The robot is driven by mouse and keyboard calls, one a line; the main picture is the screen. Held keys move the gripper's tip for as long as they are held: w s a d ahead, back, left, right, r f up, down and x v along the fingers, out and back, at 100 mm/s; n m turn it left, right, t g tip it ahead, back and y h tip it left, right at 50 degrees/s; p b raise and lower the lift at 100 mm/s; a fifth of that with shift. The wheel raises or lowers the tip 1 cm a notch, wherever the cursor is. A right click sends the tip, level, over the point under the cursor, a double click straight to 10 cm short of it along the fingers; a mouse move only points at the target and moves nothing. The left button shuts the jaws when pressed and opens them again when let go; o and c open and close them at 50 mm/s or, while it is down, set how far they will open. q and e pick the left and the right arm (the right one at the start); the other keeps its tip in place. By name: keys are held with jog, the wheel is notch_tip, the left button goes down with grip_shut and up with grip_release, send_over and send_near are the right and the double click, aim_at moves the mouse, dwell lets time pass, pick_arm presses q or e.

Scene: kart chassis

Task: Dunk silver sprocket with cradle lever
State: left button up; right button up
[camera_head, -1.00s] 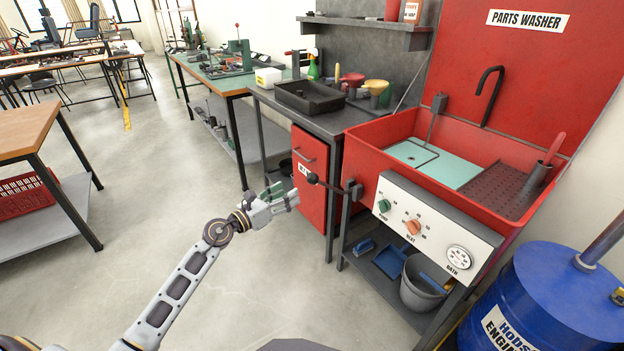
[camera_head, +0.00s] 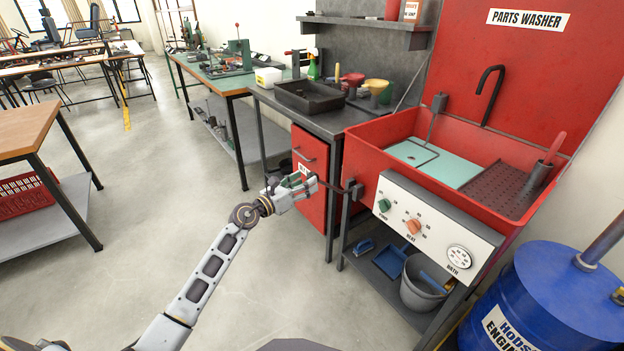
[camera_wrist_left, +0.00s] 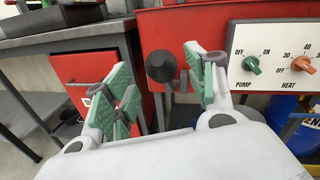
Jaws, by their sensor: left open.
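The parts washer (camera_head: 407,126) is a red basin with a teal bath surface (camera_head: 462,172). A thin dark wire frame, seemingly the cradle (camera_head: 432,157), hangs at the bath's left. The cradle lever (camera_head: 336,188) sticks out left of the control panel. I cannot make out a silver sprocket. My right gripper is not in view.
The panel (camera_head: 435,222) carries green and orange dials just right of the lever. A red cabinet (camera_head: 310,205) stands behind my gripper. A grey bucket (camera_head: 420,292) sits on the lower shelf; a blue drum (camera_head: 540,290) is at right.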

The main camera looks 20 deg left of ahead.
pick_arm(q)
jog(key=shift+x, duration=2.05)
jog(key=shift+b, duration=0.3)
grip_shut()
